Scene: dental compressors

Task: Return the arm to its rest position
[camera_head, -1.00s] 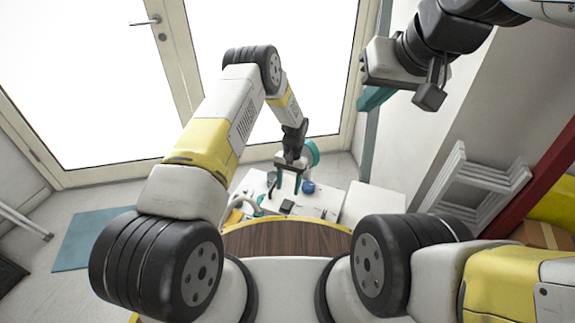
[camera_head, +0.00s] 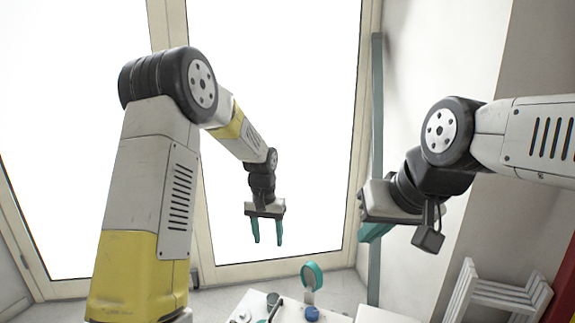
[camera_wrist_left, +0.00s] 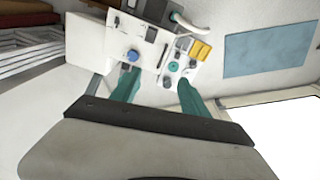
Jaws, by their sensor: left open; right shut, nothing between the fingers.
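My left gripper (camera_head: 267,240) hangs fingers down in front of the bright glass door in the head view. Its two teal fingers are apart with nothing between them. The left wrist view also shows the open left gripper (camera_wrist_left: 158,78), with the white table (camera_wrist_left: 112,42) beyond and below its fingers. My right gripper (camera_head: 374,232) is at the right of the head view, close to the wall. Its teal fingers are together and point left and down, partly hidden by its own wrist.
A white rack (camera_head: 490,292) stands at lower right. A blue mat (camera_wrist_left: 268,48) lies on the floor. Space around the left gripper looks clear.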

